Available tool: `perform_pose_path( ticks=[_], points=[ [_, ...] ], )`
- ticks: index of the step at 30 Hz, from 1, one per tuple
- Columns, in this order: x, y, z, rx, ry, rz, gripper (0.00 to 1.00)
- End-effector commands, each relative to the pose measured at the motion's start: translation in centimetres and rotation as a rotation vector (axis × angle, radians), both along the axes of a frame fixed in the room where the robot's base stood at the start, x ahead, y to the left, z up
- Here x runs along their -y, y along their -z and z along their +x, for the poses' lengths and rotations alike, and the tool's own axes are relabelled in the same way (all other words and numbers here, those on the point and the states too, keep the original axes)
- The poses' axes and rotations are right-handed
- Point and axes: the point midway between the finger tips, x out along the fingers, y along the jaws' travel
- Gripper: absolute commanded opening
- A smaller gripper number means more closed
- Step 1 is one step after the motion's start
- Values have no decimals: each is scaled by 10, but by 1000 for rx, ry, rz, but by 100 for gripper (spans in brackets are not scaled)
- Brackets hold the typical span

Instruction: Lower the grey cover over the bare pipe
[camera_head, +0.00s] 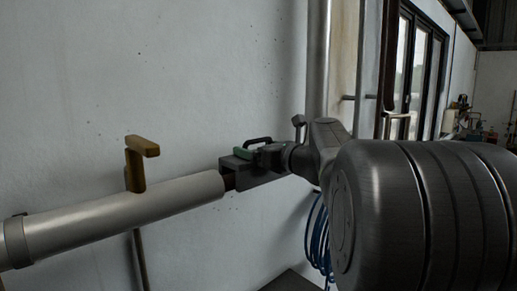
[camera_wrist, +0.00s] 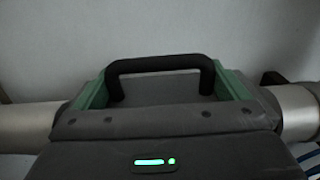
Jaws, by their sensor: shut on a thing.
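The grey cover (camera_head: 262,172) is a dark, box-like piece with a black handle (camera_wrist: 160,64) on top. In the head view it is in line with the pipe run, right of the white cladding. Whether the cover is fully down cannot be told.
White pipe cladding (camera_head: 130,213) with a brass valve handle (camera_head: 137,165) runs to the left. A vertical pipe (camera_head: 318,60) stands behind my arm. A coil of blue hose (camera_head: 319,240) hangs below. The pale wall (camera_head: 150,70) is close behind the pipe.

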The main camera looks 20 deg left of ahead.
Motion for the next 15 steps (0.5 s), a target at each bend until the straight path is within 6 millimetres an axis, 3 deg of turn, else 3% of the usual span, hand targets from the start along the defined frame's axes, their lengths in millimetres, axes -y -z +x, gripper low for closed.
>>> perform_pose_path(
  ticks=[15],
  points=[
    [0, 14, 0, 0, 0, 0, 62]
  ],
)
